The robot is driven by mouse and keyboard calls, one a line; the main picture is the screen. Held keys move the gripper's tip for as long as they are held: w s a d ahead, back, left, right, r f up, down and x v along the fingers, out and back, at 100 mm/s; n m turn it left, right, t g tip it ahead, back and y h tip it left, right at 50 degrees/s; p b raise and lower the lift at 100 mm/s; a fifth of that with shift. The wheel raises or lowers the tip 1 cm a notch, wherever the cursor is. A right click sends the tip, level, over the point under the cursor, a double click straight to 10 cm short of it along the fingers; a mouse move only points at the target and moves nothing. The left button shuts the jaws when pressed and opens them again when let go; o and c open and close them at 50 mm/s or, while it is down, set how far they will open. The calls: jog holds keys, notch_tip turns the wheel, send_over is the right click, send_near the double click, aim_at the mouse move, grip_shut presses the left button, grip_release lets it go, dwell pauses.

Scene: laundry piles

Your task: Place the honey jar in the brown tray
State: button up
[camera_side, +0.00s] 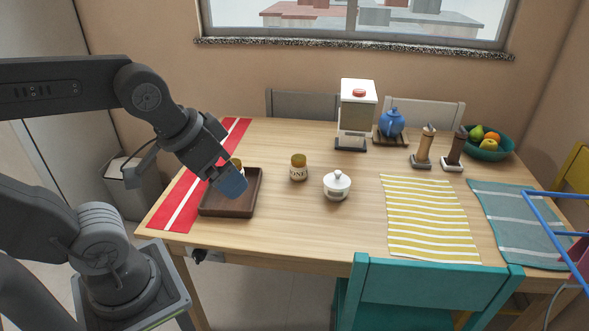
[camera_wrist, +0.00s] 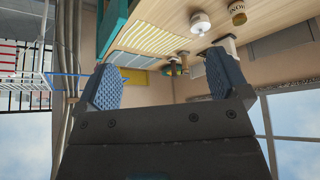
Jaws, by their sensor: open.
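A small jar with a gold lid and a label reading roughly "ONE" (camera_side: 299,168) stands upright on the table, right of the brown tray (camera_side: 227,213). It also shows in the wrist view, at the top (camera_wrist: 237,12). A second gold-lidded jar (camera_side: 238,163) shows partly behind my gripper; its label is hidden, and I cannot tell whether it stands in the tray or behind it. My gripper (camera_side: 234,183) is over the tray in the side view. Its blue pads (camera_wrist: 165,80) are apart with nothing between them in the wrist view.
A white lidded pot (camera_side: 337,186) stands right of the labelled jar. A dispenser (camera_side: 355,115), blue teapot (camera_side: 391,122), two mills and a teal fruit bowl (camera_side: 487,145) stand farther back. A red runner (camera_side: 180,205) lies beneath the tray; a teal chair (camera_side: 430,285) stands in front.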

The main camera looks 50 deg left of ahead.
jog(key=w+a+n+y, duration=0.1)
jog(key=w+a, duration=0.2)
jog(key=w, duration=0.4)
jog(key=w+a+n, duration=0.1)
jog(key=w+a, duration=0.2)
jog(key=w, duration=0.5)
jog(key=n+g+y, duration=0.2)
jog(key=n, duration=0.3)
send_over(299, 158)
jog(key=s+d, duration=0.3)
jog(key=s, duration=0.1)
notch_tip(299, 158, down, 19)
jog(key=x, duration=0.8)
jog(key=shift+a, duration=0.1)
jog(key=shift+w+x, duration=0.1)
jog(key=shift+x, duration=1.35)
jog(key=shift+w+x, duration=0.15)
jog(key=shift+x, duration=1.35)
jog(key=shift+r, duration=0.1)
jog(key=shift+c, duration=0.4)
jog(key=c, duration=1.1)
jog(key=shift+r, duration=0.2)
jog(key=shift+c, duration=0.7)
